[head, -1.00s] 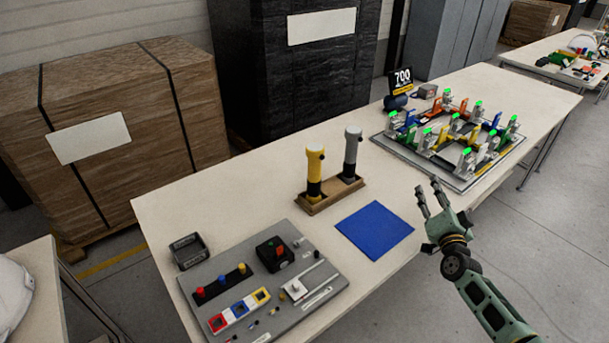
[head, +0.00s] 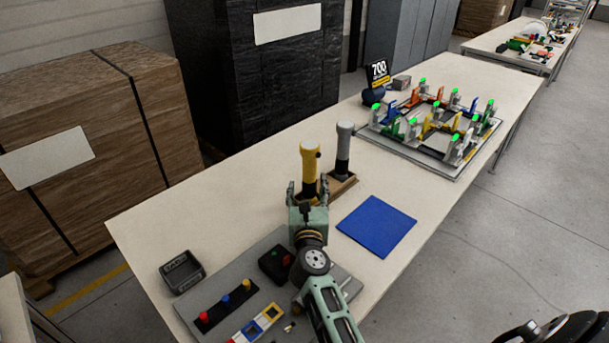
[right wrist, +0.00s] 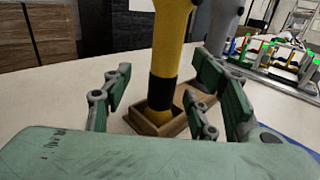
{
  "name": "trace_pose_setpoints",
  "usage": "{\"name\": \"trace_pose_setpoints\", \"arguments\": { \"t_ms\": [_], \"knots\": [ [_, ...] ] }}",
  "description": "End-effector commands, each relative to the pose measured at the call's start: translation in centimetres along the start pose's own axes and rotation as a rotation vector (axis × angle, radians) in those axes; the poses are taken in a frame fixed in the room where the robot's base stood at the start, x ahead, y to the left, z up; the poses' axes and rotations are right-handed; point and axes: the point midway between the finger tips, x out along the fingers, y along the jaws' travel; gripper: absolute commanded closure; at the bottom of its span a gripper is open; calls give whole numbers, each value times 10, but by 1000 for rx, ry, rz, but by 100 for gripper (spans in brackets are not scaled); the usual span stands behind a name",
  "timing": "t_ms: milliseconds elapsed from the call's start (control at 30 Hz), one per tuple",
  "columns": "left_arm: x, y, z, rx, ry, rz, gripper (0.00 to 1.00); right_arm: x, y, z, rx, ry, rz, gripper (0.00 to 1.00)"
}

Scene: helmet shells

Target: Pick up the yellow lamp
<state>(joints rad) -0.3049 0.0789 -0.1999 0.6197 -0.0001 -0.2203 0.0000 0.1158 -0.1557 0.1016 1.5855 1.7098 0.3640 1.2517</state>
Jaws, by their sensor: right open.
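The yellow lamp (head: 308,164) stands upright in a wooden holder (head: 342,184), with a black band low on its body. A grey lamp (head: 343,150) stands beside it in the same holder. My right gripper (head: 308,190) is open, just in front of the yellow lamp, and partly hides its lower part. In the right wrist view the yellow lamp (right wrist: 172,50) rises between the two open fingers (right wrist: 165,100), with no visible contact. The grey lamp (right wrist: 222,30) is behind the right finger there. My left gripper is not seen.
A blue mat (head: 376,227) lies right of my right gripper. A grey board with coloured parts (head: 250,318) lies in front, partly under my arm. A small dark bin (head: 182,272) is at the left. A fixture board with clamps (head: 455,168) stands farther back.

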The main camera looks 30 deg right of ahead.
Motion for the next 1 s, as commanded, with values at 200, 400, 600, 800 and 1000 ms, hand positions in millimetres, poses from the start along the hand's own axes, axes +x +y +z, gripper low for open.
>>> {"name": "trace_pose_setpoints", "arguments": {
  "t_ms": [200, 400, 600, 800, 1000],
  "knots": [
    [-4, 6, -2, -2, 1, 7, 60, 29, -5, 3, -6, -2, -1, 47],
    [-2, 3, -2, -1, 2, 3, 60, 56, -6, 3, -6, -2, 0, 47],
    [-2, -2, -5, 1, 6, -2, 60, 61, -6, 2, -6, 0, 0, 47],
    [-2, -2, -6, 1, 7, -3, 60, 61, -6, 2, -6, 0, 0, 54],
    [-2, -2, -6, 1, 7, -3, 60, 61, -6, 2, -7, 0, 0, 72]
  ]
}}
